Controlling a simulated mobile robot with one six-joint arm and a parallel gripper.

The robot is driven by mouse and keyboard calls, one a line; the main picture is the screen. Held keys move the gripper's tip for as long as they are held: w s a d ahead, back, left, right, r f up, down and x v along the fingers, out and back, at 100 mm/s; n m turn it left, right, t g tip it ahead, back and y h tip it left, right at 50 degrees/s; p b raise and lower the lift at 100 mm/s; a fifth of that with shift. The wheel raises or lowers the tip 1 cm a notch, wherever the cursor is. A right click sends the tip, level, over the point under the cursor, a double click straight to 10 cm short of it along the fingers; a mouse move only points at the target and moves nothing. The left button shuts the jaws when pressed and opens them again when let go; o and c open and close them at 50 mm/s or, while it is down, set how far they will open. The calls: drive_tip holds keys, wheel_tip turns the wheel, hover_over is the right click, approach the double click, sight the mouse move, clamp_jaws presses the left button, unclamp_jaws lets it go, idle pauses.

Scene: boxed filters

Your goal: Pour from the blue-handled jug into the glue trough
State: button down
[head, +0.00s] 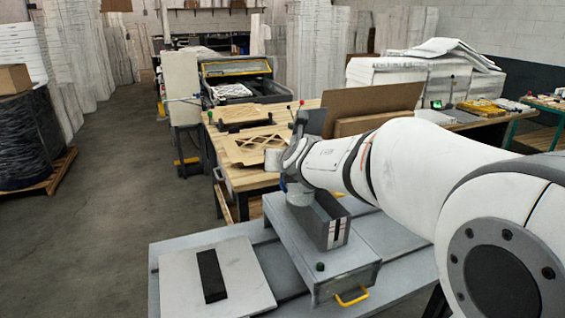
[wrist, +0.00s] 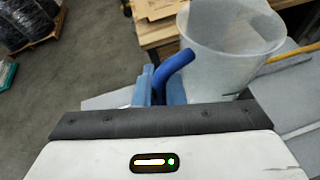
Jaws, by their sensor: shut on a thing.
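The translucent jug (wrist: 228,50) fills the upper right of the wrist view, its wide mouth facing up. My gripper (wrist: 158,88) has its blue fingers closed on the jug's curved blue handle (wrist: 178,64). The jug looks about upright; I cannot make out what is inside. In the head view my gripper (head: 283,184) is at the end of my arm, and the jug is mostly hidden there. A narrow dark grey box, which looks like the glue trough (head: 338,232), stands on a grey machine just below and right of my gripper. My arm hides part of it.
The grey machine (head: 290,250) has a yellow handle (head: 352,297) at its front. A pale plate with a black strip (head: 211,276) lies to its left. A wooden bench (head: 222,141) with cardboard pieces stands behind. Open floor (head: 100,220) lies to the left.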

idle(0.4)
wheel_tip(320, 180, up, 3)
drive_tip(key=p, duration=0.2)
drive_tip(key=shift+p, duration=0.4)
